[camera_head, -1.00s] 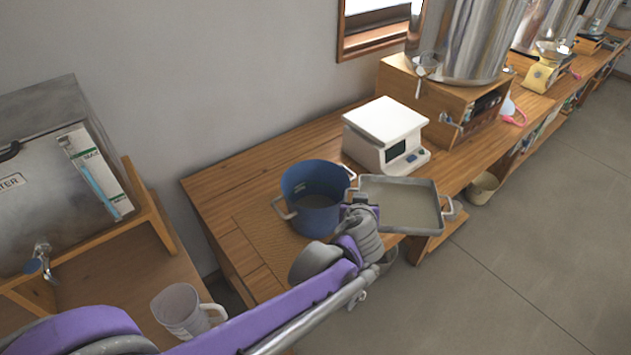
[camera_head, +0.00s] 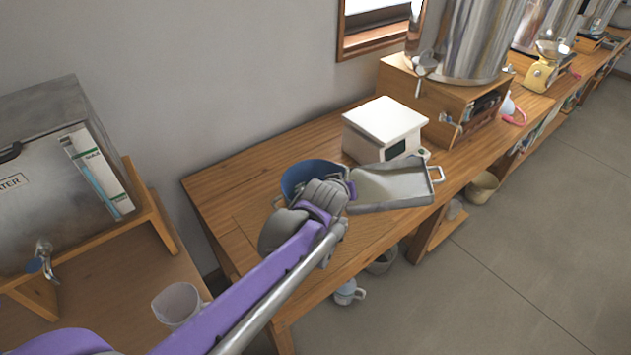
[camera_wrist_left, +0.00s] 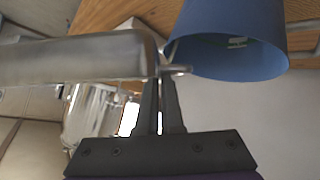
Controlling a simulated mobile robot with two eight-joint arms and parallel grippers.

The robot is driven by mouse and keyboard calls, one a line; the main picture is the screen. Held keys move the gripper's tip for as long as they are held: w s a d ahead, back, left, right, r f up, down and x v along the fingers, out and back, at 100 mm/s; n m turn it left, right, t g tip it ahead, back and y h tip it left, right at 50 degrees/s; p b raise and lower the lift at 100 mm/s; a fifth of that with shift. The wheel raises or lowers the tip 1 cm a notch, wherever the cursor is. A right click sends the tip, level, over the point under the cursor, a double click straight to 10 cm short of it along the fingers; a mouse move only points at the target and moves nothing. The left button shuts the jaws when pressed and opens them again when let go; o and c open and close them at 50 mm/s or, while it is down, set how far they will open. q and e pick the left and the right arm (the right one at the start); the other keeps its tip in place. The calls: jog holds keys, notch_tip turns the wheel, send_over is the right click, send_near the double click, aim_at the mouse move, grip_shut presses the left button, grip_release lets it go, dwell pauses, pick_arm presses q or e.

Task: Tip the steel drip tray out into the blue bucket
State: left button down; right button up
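The steel drip tray (camera_head: 398,204) is in the air over the bench, right of the blue bucket (camera_head: 297,175), and is tilted. Its wire handle at the right end sticks up. My left gripper (camera_wrist_left: 161,100) is shut on the tray's handle at the bucket end. In the left wrist view the tray (camera_wrist_left: 80,62) is edge-on and the bucket (camera_wrist_left: 225,40) is close beside the handle. In the head view my wrist hides much of the bucket and the fingertips. I cannot tell whether anything is pouring. My right gripper is not in view.
A white scale (camera_head: 385,130) stands just behind the tray. A wooden stand (camera_head: 450,105) with a large steel vessel (camera_head: 468,40) is beyond it. A jug (camera_head: 178,303) stands on the left bench. Small vessels sit below the bench front.

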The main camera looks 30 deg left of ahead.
pick_arm(q)
jog(key=shift+w+a+r+n+h, duration=0.1)
jog(key=shift+a+r+n+h, duration=0.1)
jog(key=shift+a, duration=0.15)
jog(key=shift+a+r+n+h, duration=0.1)
jog(key=shift+a+h, duration=0.1)
jog(key=shift+a, duration=0.1)
jog(key=shift+a+p, duration=0.25)
jog(key=shift+p, duration=0.1)
jog(key=shift+w+a+r+n+h+p, duration=0.1)
jog(key=shift+a+r+n+h+p, duration=0.1)
jog(key=shift+a+h, duration=0.25)
jog(key=shift+a+r+n+h+p, duration=0.1)
jog(key=shift+a+n+h+p, duration=0.1)
jog(key=shift+a+h, duration=0.25)
dwell(0.6)
jog(key=shift+w+a+r, duration=0.1)
jog(key=shift+a+r, duration=0.05)
jog(key=shift+a, duration=0.3)
dwell(0.3)
jog(key=shift+a+r+n+g+h, duration=0.2)
jog(key=shift+a+n+g+h, duration=0.1)
jog(key=shift+a+n+h, duration=0.4)
dwell(0.7)
